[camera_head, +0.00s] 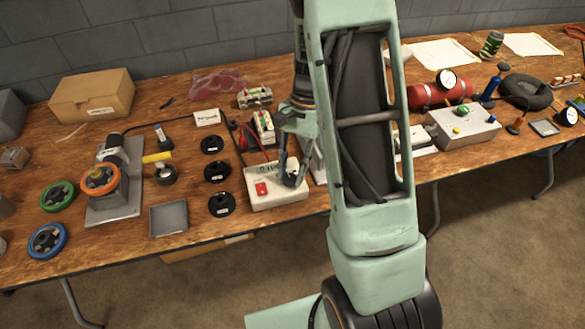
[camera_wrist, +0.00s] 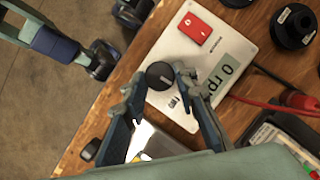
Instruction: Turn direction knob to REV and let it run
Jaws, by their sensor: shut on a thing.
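The white control box (camera_head: 278,200) stands near the table's front edge, with a red switch (camera_head: 261,188) on its top. My gripper (camera_head: 293,178) reaches down over the box's right part. In the wrist view my gripper (camera_wrist: 158,83) has its two fingertips on opposite sides of the knob, shut on it. Small lettering beside the knob is too small to read.
A motor unit with an orange wheel (camera_head: 101,180) stands left on a grey plate. Several black discs (camera_head: 218,171) lie left of the box. Red leads (camera_wrist: 275,105) run close beside it. A grey box with a green button (camera_head: 463,125) stands right.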

